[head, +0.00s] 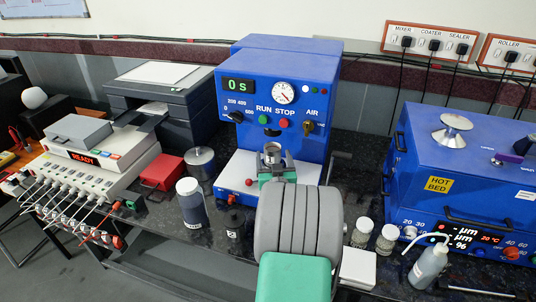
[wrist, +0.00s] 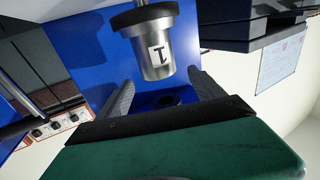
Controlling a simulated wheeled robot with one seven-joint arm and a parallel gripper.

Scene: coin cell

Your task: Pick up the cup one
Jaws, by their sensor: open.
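The metal cup one (wrist: 157,50) carries a white label with a "1", which appears upside down in the wrist view. A dark ring is at the upper end of the cup in that view. In the head view a metal cup (head: 272,153) stands at the front of the blue mixer-like machine, just beyond my gripper (head: 274,172). In the wrist view my gripper (wrist: 162,85) is open, its two dark fingers apart and pointing toward the cup, one to each side. Contact with the cup does not show.
The blue machine (head: 270,100) with a gauge stands behind the cup. A dark bottle (head: 191,205) and a black cup-like item labelled 2 (head: 235,222) stand left of my arm. Glass jars (head: 362,232) and a wash bottle (head: 428,265) stand right.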

